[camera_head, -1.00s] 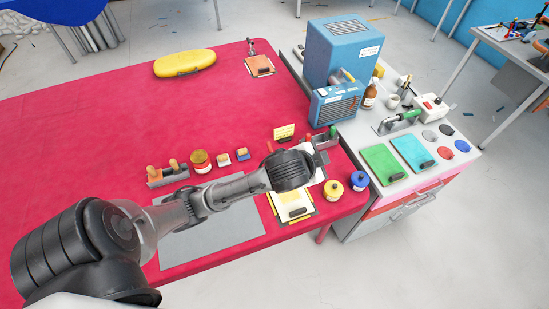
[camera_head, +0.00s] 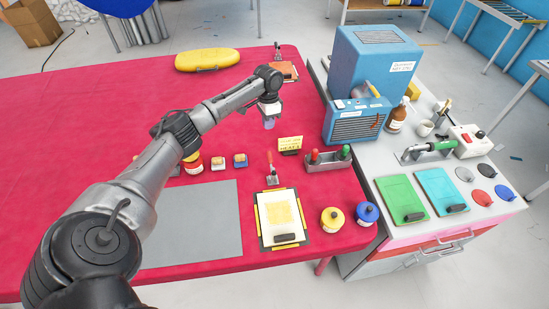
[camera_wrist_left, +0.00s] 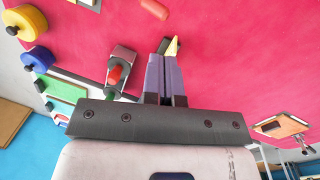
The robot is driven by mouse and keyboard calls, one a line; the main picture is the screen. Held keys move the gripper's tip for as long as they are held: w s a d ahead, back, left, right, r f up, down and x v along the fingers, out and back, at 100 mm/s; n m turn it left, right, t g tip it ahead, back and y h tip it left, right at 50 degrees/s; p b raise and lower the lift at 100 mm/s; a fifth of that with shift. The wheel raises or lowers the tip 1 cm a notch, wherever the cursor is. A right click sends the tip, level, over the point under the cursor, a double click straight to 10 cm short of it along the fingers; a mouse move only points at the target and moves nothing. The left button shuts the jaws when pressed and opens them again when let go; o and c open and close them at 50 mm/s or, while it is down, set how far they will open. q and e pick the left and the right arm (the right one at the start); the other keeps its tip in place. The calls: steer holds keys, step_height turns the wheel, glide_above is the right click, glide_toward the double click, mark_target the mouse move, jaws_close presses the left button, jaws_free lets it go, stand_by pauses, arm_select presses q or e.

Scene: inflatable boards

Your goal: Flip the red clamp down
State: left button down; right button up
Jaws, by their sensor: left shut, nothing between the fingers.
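The red clamp (camera_head: 270,170) stands at the back edge of a dark board (camera_head: 262,228) that carries a cream sheet with a yellow patch. Its red handle points up. My left gripper (camera_head: 268,123) hangs behind the clamp, above the red table, apart from it. In the left wrist view its two purple fingers (camera_wrist_left: 165,68) are pressed together with nothing between them. A red handle at the top edge of that view (camera_wrist_left: 153,9) may be the clamp's, but it is cut off. My right gripper is not in view.
A yellow sign (camera_head: 290,144) and a grey holder (camera_head: 327,164) with red and green handles stand close to the clamp. Yellow (camera_head: 332,219) and blue (camera_head: 366,213) pots stand right of the board. A grey mat (camera_head: 190,225) lies left. The table's back left is clear.

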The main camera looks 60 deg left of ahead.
arm_select(q)
steer(key=m+h, duration=0.1)
steer(key=s+d+m+h, duration=0.1)
steer(key=shift+d+m, duration=0.3)
steer(key=shift+m, duration=0.1)
steer(key=shift+f, duration=0.1)
glide_above(272, 161)
steer(key=f, duration=0.8)
steer(key=shift+s+a+f, duration=0.25)
steer(key=shift+f, duration=0.05)
steer(key=shift+s+d+f+p, duration=0.15)
steer(key=shift+s+d+f, duration=0.1)
steer(key=shift+d, duration=0.3)
steer(key=shift+s+d+f+p, duration=0.15)
steer(key=shift+s+d, duration=0.1)
steer(key=shift+d, duration=0.3)
steer(key=shift+s+d+f, duration=0.1)
steer(key=shift+s+d, duration=0.05)
steer(key=shift+d, duration=0.3)
steer(key=shift+s+d+f, duration=0.1)
steer(key=shift+s+d, duration=0.05)
steer(key=shift+d, duration=0.25)
steer(key=shift+r, duration=0.1)
